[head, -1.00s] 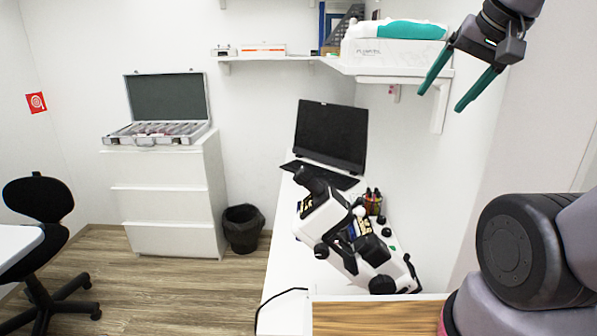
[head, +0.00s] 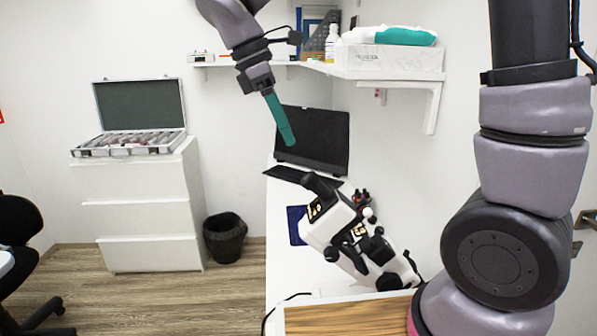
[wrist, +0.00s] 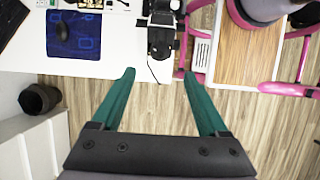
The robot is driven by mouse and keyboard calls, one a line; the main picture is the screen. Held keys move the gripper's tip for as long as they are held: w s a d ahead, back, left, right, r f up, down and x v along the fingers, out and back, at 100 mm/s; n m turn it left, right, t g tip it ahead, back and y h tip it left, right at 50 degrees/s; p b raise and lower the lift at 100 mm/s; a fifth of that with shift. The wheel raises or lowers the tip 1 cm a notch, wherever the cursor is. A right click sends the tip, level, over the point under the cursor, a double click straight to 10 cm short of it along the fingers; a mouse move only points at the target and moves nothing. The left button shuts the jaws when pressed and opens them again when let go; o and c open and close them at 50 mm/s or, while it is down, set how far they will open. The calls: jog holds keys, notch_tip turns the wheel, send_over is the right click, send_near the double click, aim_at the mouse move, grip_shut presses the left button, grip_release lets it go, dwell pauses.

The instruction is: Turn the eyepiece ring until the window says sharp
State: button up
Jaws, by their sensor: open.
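A white and black eyepiece instrument (head: 345,235) stands on the white desk, tilted in the head view. Its dark eyepiece end (head: 318,185) points up and left. In the wrist view the instrument (wrist: 162,35) shows from above, beyond my fingertips. I cannot make out a separate ring or any words in a window. My gripper (head: 289,141) hangs above and left of the instrument, fingers down, apart from it. In the wrist view my gripper (wrist: 159,74) has its two teal fingers spread, with nothing between them.
The white desk (head: 290,270) also holds a dark monitor (head: 313,140), a keyboard (head: 290,174) and a blue mat (wrist: 75,35). A wall shelf with a white box (head: 390,62) is above right. A wooden-topped surface (head: 345,318) is in front. A dark bin (head: 225,238) stands on the floor.

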aim_at(307, 176)
jog(key=x, duration=1)
jog(key=shift+d+f, duration=0.1)
jog(key=shift+f, duration=0.1)
grip_shut()
jog(key=shift+w+n+g, duration=0.1)
jog(key=shift+n+g, duration=0.5)
jog(key=shift+n, duration=0.6)
grip_release()
